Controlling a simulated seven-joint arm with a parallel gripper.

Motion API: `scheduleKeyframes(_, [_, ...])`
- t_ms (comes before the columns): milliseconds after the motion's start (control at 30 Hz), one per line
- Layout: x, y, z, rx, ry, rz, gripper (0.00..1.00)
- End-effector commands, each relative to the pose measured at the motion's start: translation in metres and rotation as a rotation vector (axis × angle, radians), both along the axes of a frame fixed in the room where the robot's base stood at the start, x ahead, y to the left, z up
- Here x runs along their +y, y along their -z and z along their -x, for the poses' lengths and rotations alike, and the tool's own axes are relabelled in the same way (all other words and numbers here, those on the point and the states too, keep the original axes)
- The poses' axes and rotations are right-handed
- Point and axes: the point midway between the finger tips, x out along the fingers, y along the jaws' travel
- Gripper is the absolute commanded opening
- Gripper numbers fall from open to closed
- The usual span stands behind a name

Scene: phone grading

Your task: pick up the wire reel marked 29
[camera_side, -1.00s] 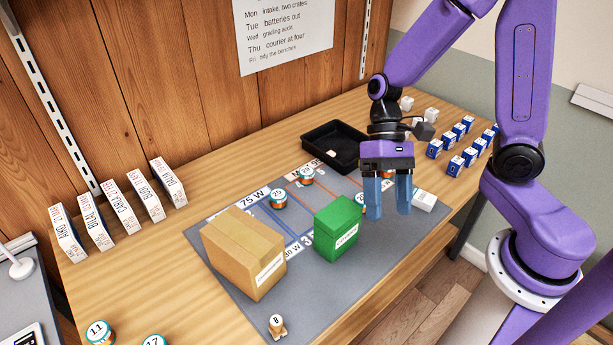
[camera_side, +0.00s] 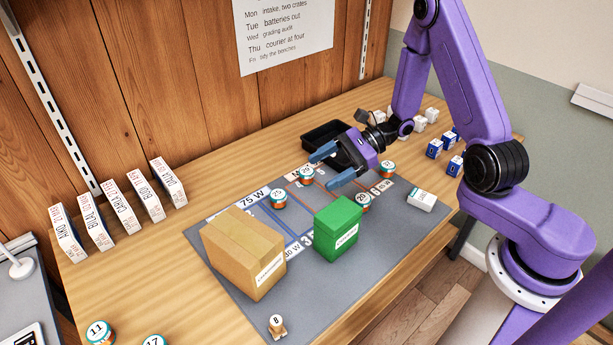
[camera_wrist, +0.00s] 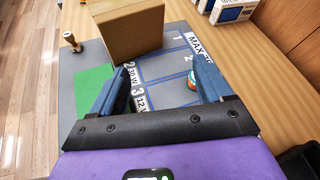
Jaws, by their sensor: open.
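Small round reels with white tops and orange and teal sides stand on the grey mat (camera_side: 330,283). One reel (camera_side: 278,198), left of my gripper behind the green box, seems to read 29. Another reel (camera_side: 361,202), right of the green box, has a similar number that I cannot read surely. My gripper (camera_side: 332,166) is open and empty, tilted with its blue fingers pointing left above the mat. A further reel (camera_side: 306,175) stands near the fingertips. In the wrist view, one reel (camera_wrist: 191,80) shows beside the right finger, its number unreadable.
A cardboard box (camera_side: 243,252) and a green box (camera_side: 338,227) stand on the mat near the reels. A black tray (camera_side: 320,134) lies behind my gripper. Another reel (camera_side: 388,168) and a white box (camera_side: 421,200) are at right.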

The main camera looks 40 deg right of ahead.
Motion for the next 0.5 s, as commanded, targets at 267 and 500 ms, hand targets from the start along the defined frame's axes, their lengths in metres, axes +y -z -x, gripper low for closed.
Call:
scheduleKeyframes(267, [-0.063, 0.039, -0.022, 0.084, 0.437, -0.085, 0.79])
scheduleKeyframes(500, [-0.111, 0.068, -0.018, 0.131, 0.731, -0.13, 0.79])
